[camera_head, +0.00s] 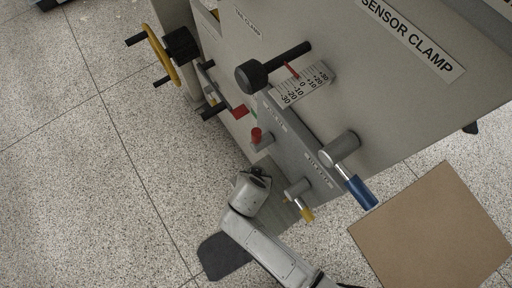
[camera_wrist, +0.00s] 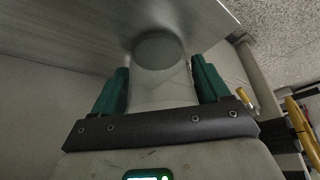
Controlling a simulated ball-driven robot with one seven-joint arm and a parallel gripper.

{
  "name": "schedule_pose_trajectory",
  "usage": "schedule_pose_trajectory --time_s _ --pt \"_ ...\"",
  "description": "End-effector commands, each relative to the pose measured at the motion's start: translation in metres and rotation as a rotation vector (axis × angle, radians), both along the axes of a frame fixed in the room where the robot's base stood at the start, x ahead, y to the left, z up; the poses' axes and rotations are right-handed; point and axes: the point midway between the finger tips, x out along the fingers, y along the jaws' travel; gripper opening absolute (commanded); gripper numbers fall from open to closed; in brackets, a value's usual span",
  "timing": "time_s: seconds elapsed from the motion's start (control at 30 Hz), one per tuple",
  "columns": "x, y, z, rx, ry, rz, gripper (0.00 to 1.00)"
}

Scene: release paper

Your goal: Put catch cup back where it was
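The catch cup appears as a pale, see-through cup (camera_wrist: 160,88) with a dark grey round end, between the green fingers in the wrist view. My gripper (camera_wrist: 160,85) has a finger against each side of it and appears shut on it. The round end is close under a flat grey metal surface (camera_wrist: 75,25); I cannot tell whether they touch. In the head view, my arm's end (camera_head: 250,192) is low beside the grey machine, left of the yellow-tipped lever (camera_head: 305,212). The cup and fingers are hidden there.
The machine carries a red-tipped lever (camera_head: 256,136), a blue-handled lever (camera_head: 361,190), a black knob (camera_head: 250,77) and a yellow handwheel (camera_head: 160,55). A brown square sheet (camera_head: 435,230) lies on the floor at right. The speckled floor (camera_head: 60,190) at left is clear.

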Motion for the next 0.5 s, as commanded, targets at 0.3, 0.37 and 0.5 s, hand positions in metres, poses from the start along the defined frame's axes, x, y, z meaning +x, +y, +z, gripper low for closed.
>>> schedule_pose_trajectory --time_s 0.3,0.37,0.5 --pt "-0.0001 -0.0002 0.0002 0.000 0.000 0.000 0.99" --pt "-0.0001 -0.0002 0.0002 0.000 0.000 0.000 0.99" --pt "-0.0001 -0.0001 0.0023 0.000 0.000 0.000 0.99"
